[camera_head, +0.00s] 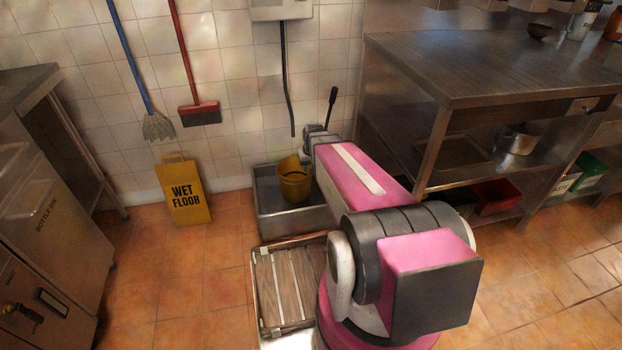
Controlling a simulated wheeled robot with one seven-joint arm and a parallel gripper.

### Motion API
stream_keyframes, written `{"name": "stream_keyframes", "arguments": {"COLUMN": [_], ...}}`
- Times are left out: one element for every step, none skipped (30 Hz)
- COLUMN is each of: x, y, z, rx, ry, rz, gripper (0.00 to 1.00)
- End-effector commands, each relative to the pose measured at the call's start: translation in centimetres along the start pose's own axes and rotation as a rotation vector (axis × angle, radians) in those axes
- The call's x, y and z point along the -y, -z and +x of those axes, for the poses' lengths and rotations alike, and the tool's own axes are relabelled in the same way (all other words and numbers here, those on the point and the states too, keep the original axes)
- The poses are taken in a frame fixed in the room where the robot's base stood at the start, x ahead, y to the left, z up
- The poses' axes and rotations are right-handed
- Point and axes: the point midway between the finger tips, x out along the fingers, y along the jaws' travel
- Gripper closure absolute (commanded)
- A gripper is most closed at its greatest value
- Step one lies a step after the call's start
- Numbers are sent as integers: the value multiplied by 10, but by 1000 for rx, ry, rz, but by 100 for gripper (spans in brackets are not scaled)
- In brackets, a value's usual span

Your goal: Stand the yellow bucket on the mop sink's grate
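The yellow bucket (295,187) is in the middle of the head view, within the outline of the grey mop sink (290,224) by the tiled wall. It looks roughly upright, perhaps slightly tilted. Its right side is partly covered by my pink arm. I cannot tell whether its base touches the grate, which is mostly hidden. My arm reaches from the lower right toward the sink, and its grey wrist end (314,138) is just above and right of the bucket. My gripper's fingers are hidden, so I cannot see whether they hold the bucket.
A slatted wooden crate (285,287) lies on the floor in front of the sink. A yellow wet floor sign (183,190) stands left of it. Steel counters (490,65) flank both sides. A mop (133,65) and broom (185,60) hang on the wall. Tiles at front left are clear.

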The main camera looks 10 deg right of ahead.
Motion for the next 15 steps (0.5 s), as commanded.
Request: {"name": "stream_keyframes", "arguments": {"x": [12, 16, 21, 25, 28, 31, 32, 34, 35, 36, 36, 37, 37, 37, 37], "y": [-39, -54, -71, -83, -94, -106, -114, -120, -127, -130, -133, -135, -136, -136, -136], "z": [-25, -34, -44, -52, -58, -66, -70, -74, -79, -81, -82, -84, -84, -84, -84], "rx": [28, 47, 69, 83, 97, 113, 123, 130, 140, 145, 149, 153, 155, 156, 156], "ry": [-9, -16, -25, -31, -37, -45, -50, -54, -59, -62, -65, -67, -68, -69, -69], "rz": [1, 4, 8, 11, 14, 17, 20, 23, 25, 26, 27, 29, 30, 30, 30], "gripper": [70, 70, 70, 70, 70, 70, 70, 70, 70, 70, 70, 70, 70, 70, 70]}}
